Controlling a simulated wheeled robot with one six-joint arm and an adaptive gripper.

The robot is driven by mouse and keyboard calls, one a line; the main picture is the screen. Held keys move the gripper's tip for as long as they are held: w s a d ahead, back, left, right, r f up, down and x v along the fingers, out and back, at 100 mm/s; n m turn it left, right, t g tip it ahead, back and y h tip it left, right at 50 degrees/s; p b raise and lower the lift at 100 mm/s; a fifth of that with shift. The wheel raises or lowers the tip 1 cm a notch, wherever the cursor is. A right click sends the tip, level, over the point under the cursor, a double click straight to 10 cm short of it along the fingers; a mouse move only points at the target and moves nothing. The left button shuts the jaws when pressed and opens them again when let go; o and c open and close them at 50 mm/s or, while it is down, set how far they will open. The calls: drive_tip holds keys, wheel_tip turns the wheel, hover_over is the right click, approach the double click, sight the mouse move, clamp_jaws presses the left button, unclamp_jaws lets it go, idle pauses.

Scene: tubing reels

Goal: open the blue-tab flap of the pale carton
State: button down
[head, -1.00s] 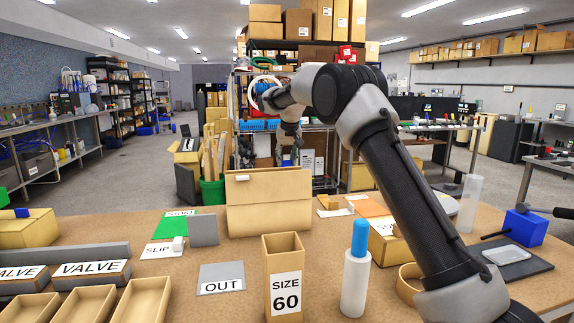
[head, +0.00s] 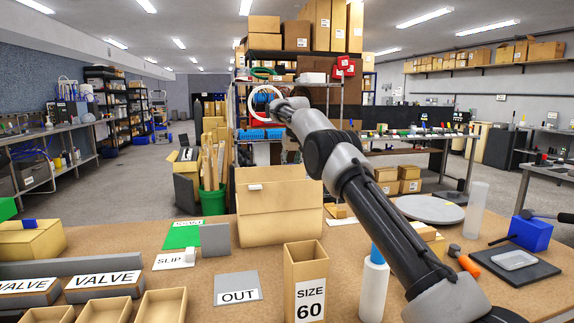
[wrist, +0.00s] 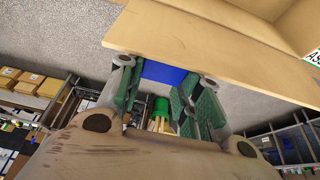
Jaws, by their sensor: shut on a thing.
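The pale carton (head: 278,222) stands at the far edge of the table in the head view, with a tall front panel that bears a small pale tab (head: 255,187). In the wrist view a carton flap (wrist: 190,38) spans the top, and a blue tab (wrist: 163,72) sticks out from its edge. My gripper (wrist: 162,88) has its green-padded fingers on either side of the blue tab and is shut on it. In the head view my arm reaches over to the carton's far side; the fingers and the blue tab are hidden there.
A SIZE 60 box (head: 305,283) and a blue-capped bottle (head: 373,285) stand in front of the carton. A grey plate (head: 215,240) stands to its left. A round grey disc (head: 430,208) and a blue block (head: 530,232) are at right. A green bin (head: 213,200) stands behind the table.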

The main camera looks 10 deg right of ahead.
drive_tip(key=shift+w+f, duration=0.25)
idle(0.3)
drive_tip(key=c, duration=1)
unclamp_jaws()
drive_tip(key=shift+o, duration=0.2)
drive_tip(key=shift+r, duration=0.1)
drive_tip(key=v, duration=1.2)
